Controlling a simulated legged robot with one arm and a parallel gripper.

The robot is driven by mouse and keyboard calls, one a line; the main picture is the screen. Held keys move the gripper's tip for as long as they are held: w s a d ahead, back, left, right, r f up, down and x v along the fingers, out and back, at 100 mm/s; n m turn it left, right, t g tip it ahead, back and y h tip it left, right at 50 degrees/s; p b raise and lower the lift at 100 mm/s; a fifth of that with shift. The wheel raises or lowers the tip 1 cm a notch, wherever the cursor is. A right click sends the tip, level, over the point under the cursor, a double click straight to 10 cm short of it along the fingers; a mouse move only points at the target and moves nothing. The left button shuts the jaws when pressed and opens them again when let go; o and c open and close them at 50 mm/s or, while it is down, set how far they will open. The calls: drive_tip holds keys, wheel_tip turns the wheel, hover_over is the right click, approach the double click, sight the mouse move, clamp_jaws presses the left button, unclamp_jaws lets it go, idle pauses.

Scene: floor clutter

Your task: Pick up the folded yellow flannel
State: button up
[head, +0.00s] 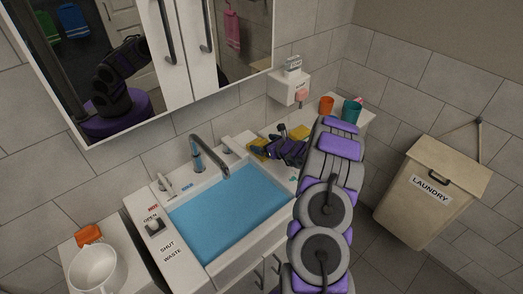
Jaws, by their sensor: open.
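Yellow cloth-like pieces show on the white counter behind the basin, on both sides of my gripper. One yellow piece (257,144) is left of the gripper, and another yellow piece (300,131) is behind and right of it. I cannot tell which is the folded flannel, or whether they are one thing partly hidden. My dark purple gripper (279,148) is open at the back right of the basin, close to the yellow pieces. Its fingers are small and dark here, and I cannot tell whether they touch anything. My arm hides the counter's right part.
The basin (218,219) holds blue water, with a tap (209,153) over it. An orange cup (326,106) and a teal cup (351,110) stand at the back right. A soap dispenser (289,88) is on the wall. A white mug (96,268) stands left.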

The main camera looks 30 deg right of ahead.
sight(264, 143)
drive_tip(key=shift+b+x, duration=0.3)
drive_tip(key=shift+x, duration=1.35)
drive_tip(key=c, duration=0.7)
